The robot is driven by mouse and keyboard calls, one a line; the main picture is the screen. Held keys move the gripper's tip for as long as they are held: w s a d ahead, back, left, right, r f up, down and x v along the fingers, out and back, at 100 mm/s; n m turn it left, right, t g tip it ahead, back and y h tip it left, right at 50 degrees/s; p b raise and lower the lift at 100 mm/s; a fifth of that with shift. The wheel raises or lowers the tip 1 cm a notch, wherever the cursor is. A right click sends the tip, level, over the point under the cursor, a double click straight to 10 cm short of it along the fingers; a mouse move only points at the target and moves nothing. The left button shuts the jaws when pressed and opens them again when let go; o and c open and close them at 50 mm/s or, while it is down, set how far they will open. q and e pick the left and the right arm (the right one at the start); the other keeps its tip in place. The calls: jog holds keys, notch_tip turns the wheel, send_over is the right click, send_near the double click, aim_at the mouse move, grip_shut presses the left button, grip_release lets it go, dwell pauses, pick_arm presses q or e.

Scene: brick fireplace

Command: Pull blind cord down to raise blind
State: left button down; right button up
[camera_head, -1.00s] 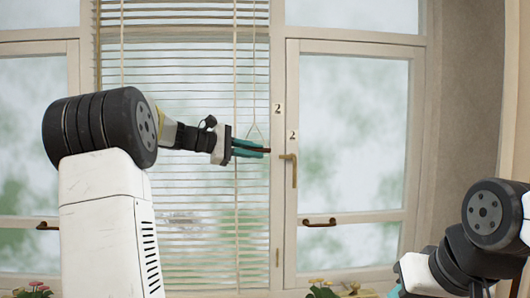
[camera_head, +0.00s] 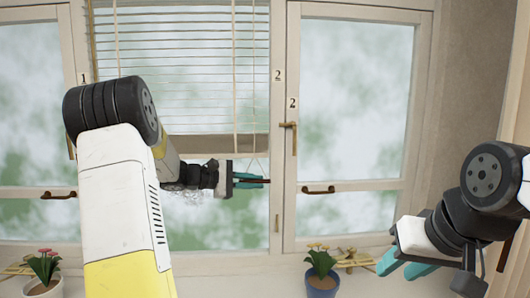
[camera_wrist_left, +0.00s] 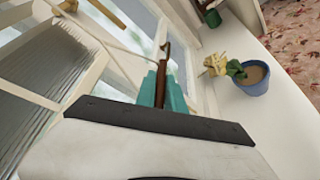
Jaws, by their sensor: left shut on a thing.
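The slatted blind (camera_head: 190,75) covers the upper part of the middle window, its bottom rail (camera_head: 225,148) a little above my left gripper. The pull cord (camera_head: 254,110) hangs at the blind's right side and splits into a small triangle at its lower end. My left gripper (camera_head: 252,181) is shut on the brown cord handle at that end; the handle shows between the teal fingers in the left wrist view (camera_wrist_left: 163,65), with the cord slanting up left. My right gripper (camera_head: 405,267) is open and empty at the lower right, away from the blind.
Potted flowers stand on the sill: one pot (camera_head: 321,283) right of centre, one (camera_head: 44,287) at lower left. A brass window handle (camera_head: 293,138) is on the right frame. A blue pot also shows in the left wrist view (camera_wrist_left: 252,80).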

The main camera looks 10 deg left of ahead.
pick_arm(q)
notch_tip(320, 180, down, 19)
jog(key=shift+r, duration=0.15)
jog(key=shift+s, duration=0.1)
jog(key=c, duration=1.4)
grip_release()
jog(key=shift+r, duration=0.1)
jog(key=shift+c, duration=0.2)
jog(key=shift+a, duration=0.1)
jog(key=v, duration=0.7)
jog(key=shift+a, duration=0.25)
jog(key=shift+s+r, duration=0.2)
